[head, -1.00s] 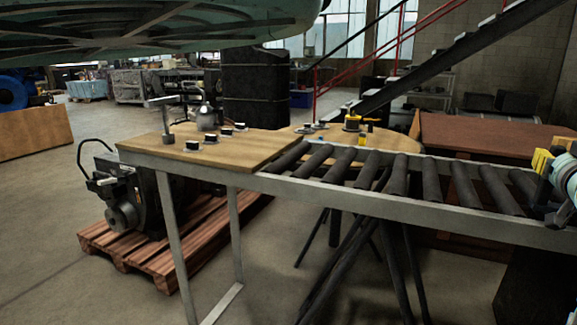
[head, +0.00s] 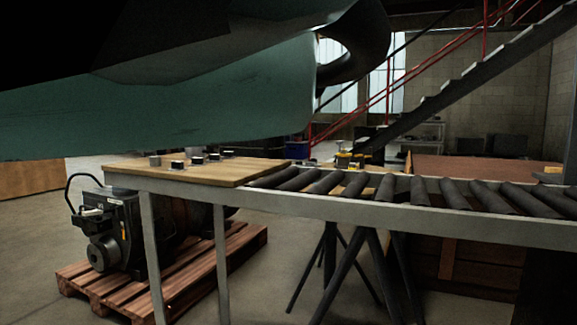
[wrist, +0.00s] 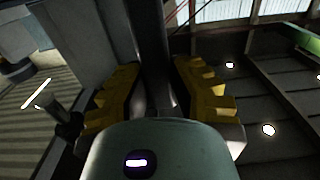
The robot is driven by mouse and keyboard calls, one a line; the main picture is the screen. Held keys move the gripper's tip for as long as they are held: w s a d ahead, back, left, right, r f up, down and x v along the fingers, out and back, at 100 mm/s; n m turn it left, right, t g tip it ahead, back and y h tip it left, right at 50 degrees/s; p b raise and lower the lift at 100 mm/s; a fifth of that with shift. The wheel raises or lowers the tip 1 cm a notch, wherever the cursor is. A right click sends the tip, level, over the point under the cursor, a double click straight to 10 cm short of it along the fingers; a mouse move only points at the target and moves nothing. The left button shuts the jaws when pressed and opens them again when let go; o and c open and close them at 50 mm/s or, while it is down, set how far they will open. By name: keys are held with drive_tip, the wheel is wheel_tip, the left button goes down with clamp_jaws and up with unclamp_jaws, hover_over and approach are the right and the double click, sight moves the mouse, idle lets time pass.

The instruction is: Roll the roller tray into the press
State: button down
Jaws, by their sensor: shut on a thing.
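In the wrist view my gripper (wrist: 153,88) has its yellow-padded fingers on both sides of a dark upright bar (wrist: 152,55) and is shut on it. I cannot tell what the bar belongs to. My gripper is not visible in the head view. There, a flat wooden board (head: 225,172), possibly the roller tray, lies at the left end of a grey metal frame. Several small dark blocks (head: 198,160) stand on it. Dark rollers (head: 385,188) run to the right of it. I cannot identify the press.
My own teal arm covers the upper left of the head view. An engine-like machine (head: 115,235) sits on a wooden pallet (head: 170,280) under the left end. Dark trestle legs (head: 350,265) stand below the rollers. A staircase (head: 460,90) rises at the back right.

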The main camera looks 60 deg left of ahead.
drive_tip(key=shift+w+d+f, duration=0.1)
drive_tip(key=shift+d+f, duration=0.1)
drive_tip(key=shift+f, duration=0.05)
drive_tip(key=c, duration=0.8)
unclamp_jaws()
drive_tip(key=shift+w+r, duration=0.1)
drive_tip(key=shift+r, duration=0.1)
drive_tip(key=shift+v, duration=6.1)
drive_tip(key=shift+a, duration=0.15)
